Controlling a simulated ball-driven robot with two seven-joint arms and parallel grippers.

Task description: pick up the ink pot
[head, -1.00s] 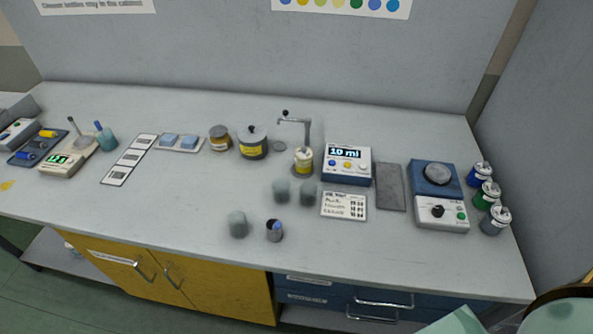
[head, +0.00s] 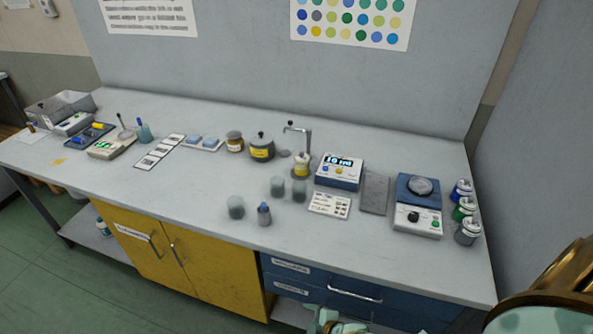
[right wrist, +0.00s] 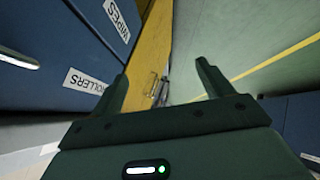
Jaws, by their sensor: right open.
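No readable label in the head view marks the ink pot. A squat dark grey pot (head: 262,148) with a knobbed lid and yellow label stands at the back middle of the bench; it may be the ink pot. Lidded cans, blue (head: 461,191), green (head: 464,209) and grey (head: 467,232), stand at the right end. My right gripper (right wrist: 160,85) is open and empty in the right wrist view, pointing past the drawer fronts toward the floor, away from the pots. My left gripper is not in view.
An amber jar (head: 235,142) and a dispenser (head: 302,166) flank the dark pot. Blue drawers (head: 325,285) and yellow cabinet doors (head: 200,265) are below.

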